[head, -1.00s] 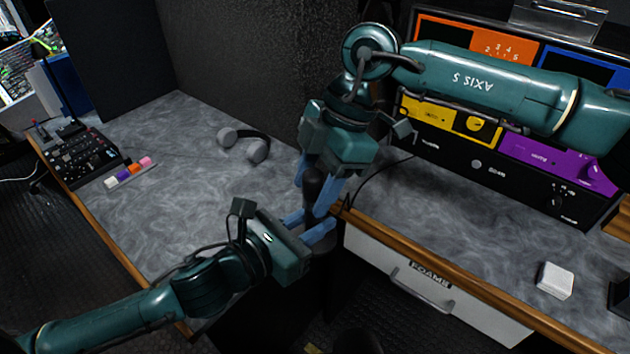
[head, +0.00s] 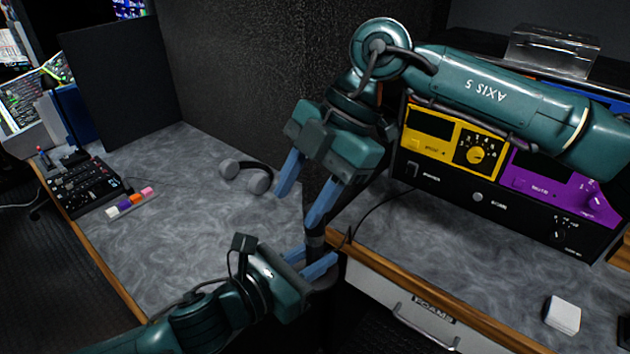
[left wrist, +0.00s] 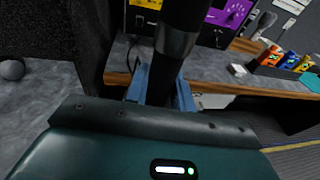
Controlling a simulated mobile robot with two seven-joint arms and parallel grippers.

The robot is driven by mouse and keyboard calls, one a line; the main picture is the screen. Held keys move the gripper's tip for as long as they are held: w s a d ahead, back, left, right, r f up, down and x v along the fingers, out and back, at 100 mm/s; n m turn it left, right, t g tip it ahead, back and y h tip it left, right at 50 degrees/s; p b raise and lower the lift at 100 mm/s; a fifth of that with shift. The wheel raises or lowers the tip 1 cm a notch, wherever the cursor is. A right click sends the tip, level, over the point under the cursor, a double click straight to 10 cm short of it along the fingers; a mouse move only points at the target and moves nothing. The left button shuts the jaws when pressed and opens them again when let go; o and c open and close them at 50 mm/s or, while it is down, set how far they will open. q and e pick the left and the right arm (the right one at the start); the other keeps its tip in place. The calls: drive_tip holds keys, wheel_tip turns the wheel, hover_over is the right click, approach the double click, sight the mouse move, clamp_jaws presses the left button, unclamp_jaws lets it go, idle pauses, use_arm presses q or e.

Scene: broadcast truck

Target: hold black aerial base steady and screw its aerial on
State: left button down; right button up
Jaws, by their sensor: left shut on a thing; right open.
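The black aerial base (left wrist: 160,88) stands between the blue fingers of my left gripper (left wrist: 163,92) in the left wrist view. In the head view, my left gripper (head: 310,266) is shut on this base (head: 314,252) near the desk's front corner. A grey band (left wrist: 175,42) circles the black column above the fingers. The black aerial part (left wrist: 187,10) continues above the band and runs out of the picture; I cannot tell how tightly they join. My right gripper (head: 301,205) is open above, its fingers apart, one finger partly hiding the column in the head view.
Headphones (head: 246,176) lie on the left desk beside the dark partition (head: 235,85). A control panel (head: 92,186) and coloured blocks (head: 130,202) are farther left. A rack with yellow and purple units (head: 470,140) stands right. A white box (head: 562,314) sits on the right desk.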

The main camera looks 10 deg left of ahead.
sight(315, 254)
drive_tip(key=n+t+h, duration=0.1)
drive_tip(key=n, duration=1)
drive_tip(key=d+r+n+t+h, duration=0.1)
drive_tip(key=n+h, duration=0.1)
drive_tip(key=n, duration=0.9)
drive_tip(key=w+n+t+h, duration=0.1)
drive_tip(key=n+h, duration=0.1)
drive_tip(key=n, duration=0.8)
drive_tip(key=shift+d+r+n, duration=0.2)
drive_tip(key=shift+r+n, duration=0.1)
drive_tip(key=shift+n, duration=0.1)
drive_tip(key=shift+f, duration=0.15)
drive_tip(key=shift+f, duration=3.9)
drive_tip(key=shift+c, duration=0.3)
